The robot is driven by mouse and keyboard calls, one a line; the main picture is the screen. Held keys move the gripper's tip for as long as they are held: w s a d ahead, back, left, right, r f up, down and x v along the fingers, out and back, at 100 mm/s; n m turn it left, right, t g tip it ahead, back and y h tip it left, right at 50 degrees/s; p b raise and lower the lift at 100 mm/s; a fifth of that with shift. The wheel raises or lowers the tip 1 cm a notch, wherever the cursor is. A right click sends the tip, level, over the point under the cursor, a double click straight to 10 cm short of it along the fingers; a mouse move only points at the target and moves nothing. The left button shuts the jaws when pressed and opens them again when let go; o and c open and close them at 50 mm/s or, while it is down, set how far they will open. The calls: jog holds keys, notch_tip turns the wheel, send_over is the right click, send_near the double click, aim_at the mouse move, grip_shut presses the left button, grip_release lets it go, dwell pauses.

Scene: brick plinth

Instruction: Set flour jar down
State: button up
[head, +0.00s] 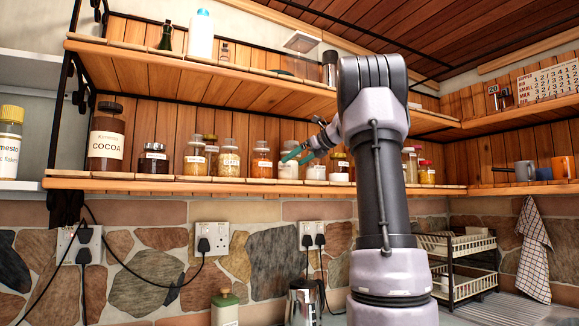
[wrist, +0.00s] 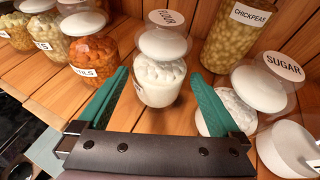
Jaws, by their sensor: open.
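The flour jar (wrist: 160,82) is clear with white contents and a white lid labelled FLOUR. In the wrist view it stands upright on the wooden shelf. My gripper (wrist: 159,74) is open, with one green finger on each side of the jar and a gap showing at both sides. In the head view my gripper (head: 294,155) reaches to the upper part of the flour jar (head: 288,170) on the lower shelf, and its fingers partly cover the jar.
A lentils jar (wrist: 93,55) stands close to the left. A chickpeas jar (wrist: 232,38) stands behind on the right, and a sugar jar (wrist: 285,140) is at the right. The wooden shelf (head: 130,185) also holds a cocoa jar (head: 106,140) further left.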

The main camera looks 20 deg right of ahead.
jog(key=v, duration=0.8)
jog(key=s+a+f+n+g+h, duration=0.1)
jog(key=s+a+f+n+g, duration=0.1)
jog(key=s+a+f+n, duration=0.6)
jog(key=s+a+f+n+g, duration=0.2)
jog(key=s+a+f+n, duration=0.3)
jog(key=a, duration=0.5)
jog(key=s+a+f+n+g+h, duration=0.1)
jog(key=s+a+f+n, duration=0.4)
jog(key=s+f+n, duration=0.9)
jog(key=shift+s+f+h, duration=0.15)
jog(key=shift+f+h, duration=0.5)
jog(key=shift+h, duration=0.15)
